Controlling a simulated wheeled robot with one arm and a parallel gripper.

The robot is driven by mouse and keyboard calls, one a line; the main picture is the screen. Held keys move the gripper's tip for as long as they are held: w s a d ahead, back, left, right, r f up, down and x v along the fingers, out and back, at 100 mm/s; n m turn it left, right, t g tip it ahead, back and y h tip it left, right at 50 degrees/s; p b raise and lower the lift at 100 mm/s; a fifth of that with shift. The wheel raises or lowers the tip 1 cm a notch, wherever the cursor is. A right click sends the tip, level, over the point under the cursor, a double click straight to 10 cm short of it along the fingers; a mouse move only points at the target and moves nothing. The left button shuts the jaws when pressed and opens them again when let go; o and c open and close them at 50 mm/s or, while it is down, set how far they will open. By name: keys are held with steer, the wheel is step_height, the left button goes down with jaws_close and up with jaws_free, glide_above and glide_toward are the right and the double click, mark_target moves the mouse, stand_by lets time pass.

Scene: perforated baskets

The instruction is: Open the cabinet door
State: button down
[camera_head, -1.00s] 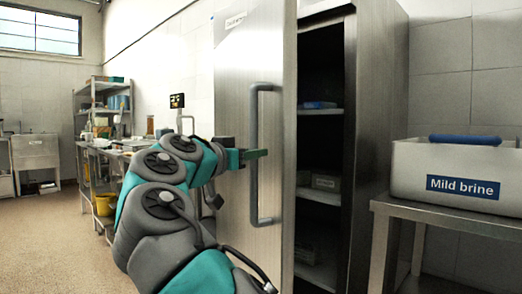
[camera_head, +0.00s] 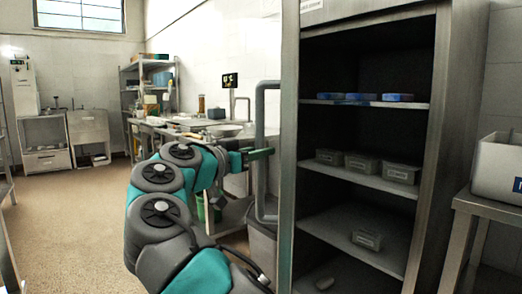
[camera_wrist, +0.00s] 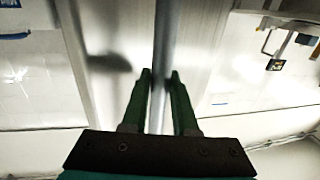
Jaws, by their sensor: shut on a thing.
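The cabinet (camera_head: 445,130) stands open at the right in the head view. Its door (camera_head: 289,150) is swung well out and seen nearly edge-on. The grey bar handle (camera_head: 262,180) is on the door's outer face, left of the edge. My gripper (camera_head: 262,153) is at the handle's middle. In the wrist view, the green fingers of my gripper (camera_wrist: 160,85) stand on either side of the handle (camera_wrist: 164,50), shut on it. The door's metal face (camera_wrist: 120,60) fills the middle of that view.
Cabinet shelves (camera_head: 375,178) hold blue items and several small grey bins. A steel table (camera_head: 490,205) with a light tub (camera_head: 500,168) stands at the right. A long work table (camera_head: 180,130) lies behind my arm. The floor (camera_head: 75,225) at left is clear.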

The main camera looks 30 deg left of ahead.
steer(key=c, duration=0.7)
jaws_free()
steer(key=shift+w+d, duration=0.1)
steer(key=s, duration=0.2)
steer(key=s+a, duration=0.1)
steer(key=s, duration=0.4)
steer(key=shift+s+a, duration=0.3)
steer(key=shift+s, duration=0.05)
